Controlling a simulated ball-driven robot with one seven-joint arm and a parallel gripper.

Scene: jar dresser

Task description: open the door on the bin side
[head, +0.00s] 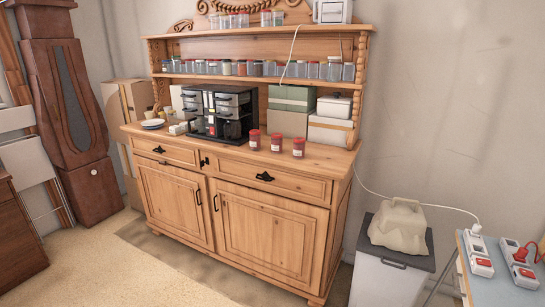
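The wooden dresser (322,190) stands against the wall. My gripper is not in view.
A beige lumpy object (398,225) sits on the bin lid. A table with power sockets (500,285) stands at the far right. Several jars (276,142) and a coffee machine (218,112) stand on the dresser top. Floor (80,275) before the dresser is clear.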

